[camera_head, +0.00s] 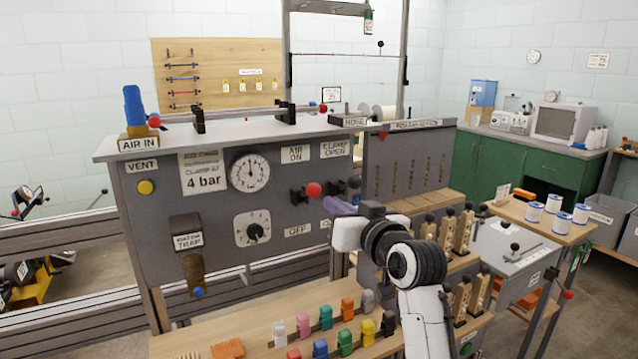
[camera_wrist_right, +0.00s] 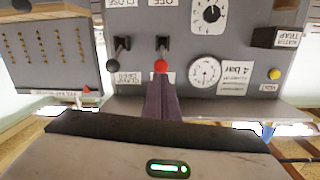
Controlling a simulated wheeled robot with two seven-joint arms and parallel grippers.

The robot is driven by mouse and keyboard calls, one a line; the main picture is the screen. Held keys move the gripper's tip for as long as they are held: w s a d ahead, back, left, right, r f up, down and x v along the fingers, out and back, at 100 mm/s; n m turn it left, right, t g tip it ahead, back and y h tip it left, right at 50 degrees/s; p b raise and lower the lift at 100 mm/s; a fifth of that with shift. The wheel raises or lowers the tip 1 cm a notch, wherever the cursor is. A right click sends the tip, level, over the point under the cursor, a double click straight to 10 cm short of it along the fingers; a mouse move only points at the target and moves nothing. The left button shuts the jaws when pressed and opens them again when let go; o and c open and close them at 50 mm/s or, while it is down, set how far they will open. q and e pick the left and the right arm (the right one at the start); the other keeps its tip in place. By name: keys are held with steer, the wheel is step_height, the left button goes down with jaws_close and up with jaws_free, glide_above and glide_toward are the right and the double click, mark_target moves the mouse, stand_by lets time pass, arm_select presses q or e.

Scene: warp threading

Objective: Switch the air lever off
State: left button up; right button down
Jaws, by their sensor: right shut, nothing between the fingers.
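The air lever (camera_head: 313,189) has a red ball knob and a dark base on the grey panel (camera_head: 270,150). It sits between the AIR ON label (camera_head: 295,153) above and the OFF label (camera_head: 297,230) below. Its knob juts out slightly above the base, toward AIR ON. My right gripper (camera_head: 330,204) has purple fingers, shut and empty, just below and right of the knob. In the upside-down right wrist view, the fingertips (camera_wrist_right: 161,83) line up with the red knob (camera_wrist_right: 161,67). I cannot tell whether they touch. My left gripper is out of view.
The clamp lever with a dark knob (camera_wrist_right: 113,66) stands close beside the air lever. A pressure gauge (camera_head: 250,172) and a second dial (camera_head: 252,229) are left of it. Coloured clips (camera_head: 326,317) stand on the wooden shelf below.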

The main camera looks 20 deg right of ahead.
step_height(320, 180, up, 6)
steer(key=shift+d+r+t, duration=0.15)
steer(key=shift+d+t, duration=0.25)
steer(key=shift+d, duration=0.05)
steer(key=shift+w, duration=0.15)
steer(key=w+p, duration=0.1)
steer(key=w, duration=0.8)
steer(key=shift+w+d, duration=0.15)
steer(key=f, duration=0.2)
steer(key=f+p, duration=0.1)
steer(key=f, duration=0.1)
steer(key=shift+s+a, duration=0.35)
steer(key=shift+s, duration=0.05)
